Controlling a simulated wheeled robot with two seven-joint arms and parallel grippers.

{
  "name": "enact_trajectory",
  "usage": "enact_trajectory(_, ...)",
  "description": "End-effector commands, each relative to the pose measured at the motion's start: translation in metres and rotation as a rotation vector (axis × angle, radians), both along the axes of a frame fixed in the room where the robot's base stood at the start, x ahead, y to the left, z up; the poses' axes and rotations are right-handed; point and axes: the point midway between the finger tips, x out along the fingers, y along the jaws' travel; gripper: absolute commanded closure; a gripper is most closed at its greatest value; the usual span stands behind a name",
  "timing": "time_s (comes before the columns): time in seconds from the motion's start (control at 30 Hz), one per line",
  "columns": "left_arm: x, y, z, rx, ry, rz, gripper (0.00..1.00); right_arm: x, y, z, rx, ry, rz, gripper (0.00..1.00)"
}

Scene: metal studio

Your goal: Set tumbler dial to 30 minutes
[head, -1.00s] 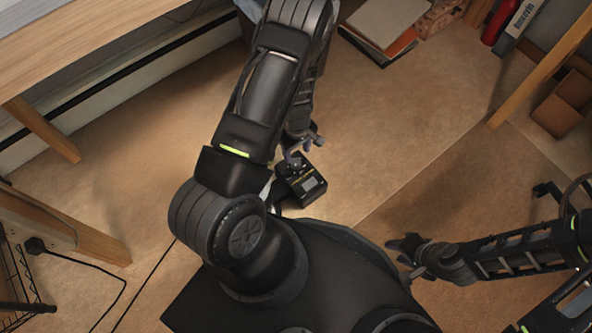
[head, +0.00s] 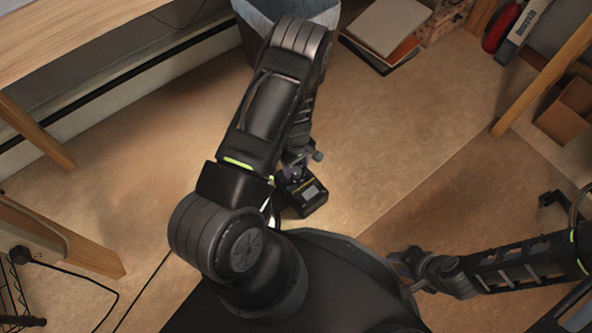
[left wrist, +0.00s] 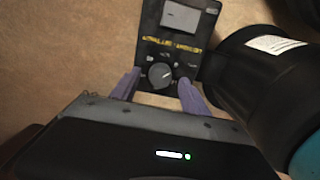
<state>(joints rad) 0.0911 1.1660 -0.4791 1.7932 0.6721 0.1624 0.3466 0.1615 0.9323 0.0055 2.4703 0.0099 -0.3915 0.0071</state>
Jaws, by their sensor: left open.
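The tumbler is a small black box (head: 308,197) with a grey screen, standing on the floor just in front of my base. In the left wrist view the tumbler (left wrist: 182,43) shows yellow lettering and a round grey dial (left wrist: 161,75) with a light pointer mark. My left gripper (left wrist: 159,78) is open, its two purple fingers on either side of the dial; whether they touch it I cannot tell.
A grey bin (head: 258,18) stands behind my left arm. Books (head: 386,30) lie on the floor at the back, and a cardboard box (head: 568,108) is at the right. Wooden table legs (head: 38,135) stand at the left. The floor right of the tumbler is clear.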

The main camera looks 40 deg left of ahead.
Motion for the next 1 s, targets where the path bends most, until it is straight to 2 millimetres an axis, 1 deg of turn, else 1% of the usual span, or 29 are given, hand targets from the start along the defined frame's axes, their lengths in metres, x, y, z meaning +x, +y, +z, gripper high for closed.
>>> enact_trajectory(0.03,-0.0006,0.0001,-0.0095,-0.001,0.001,0.001,0.45,0.0005,0.0002,-0.0059,0.000,-0.001,0.000,0.64)
enact_trajectory(0.13,-0.0003,0.0002,-0.0157,0.000,0.000,0.001,0.45,0.0013,0.0003,-0.0083,-0.001,-0.004,-0.001,0.64)
enact_trajectory(0.43,-0.0001,0.0001,-0.0168,0.000,0.000,0.000,0.45,0.0018,0.0003,-0.0079,-0.001,-0.005,-0.002,0.64)
enact_trajectory(0.47,-0.0001,0.0000,-0.0167,0.000,0.000,0.000,0.47,0.0018,0.0003,-0.0079,-0.001,-0.005,-0.002,0.64)
enact_trajectory(1.0,-0.0002,0.0001,-0.0166,0.000,0.000,0.000,0.91,0.0018,0.0002,-0.0078,-0.001,-0.005,-0.002,0.64)
